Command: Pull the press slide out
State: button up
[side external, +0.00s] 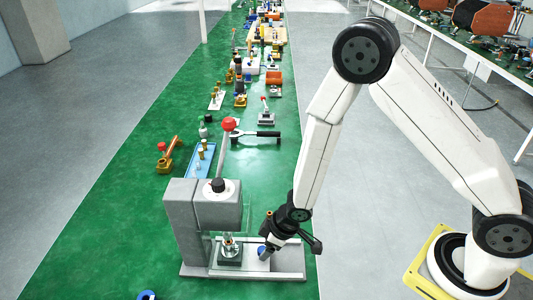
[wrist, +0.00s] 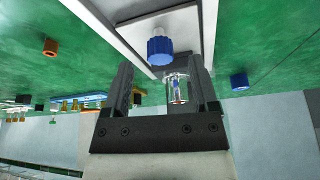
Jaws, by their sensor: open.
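The grey press (side external: 203,210) stands on the green table, with its lever ending in a red ball (side external: 229,124). Its pale slide (side external: 285,262) lies low along the base and reaches to the right. A blue knob (side external: 262,251) sits at the slide, and it also shows in the wrist view (wrist: 160,48) in front of a pale plate (wrist: 160,20). My gripper (side external: 266,243) points down beside the knob. In the wrist view my gripper (wrist: 160,70) is open, with the knob seen between and just beyond the fingertips. Contact is not visible.
A blue tray (side external: 201,160), a brass part (side external: 168,158) and a black-handled tool (side external: 258,134) lie behind the press. The table's right edge is close to my gripper.

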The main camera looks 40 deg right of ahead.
jog(key=shift+x, duration=1)
jog(key=shift+c, duration=0.2)
grip_shut()
dwell(0.7)
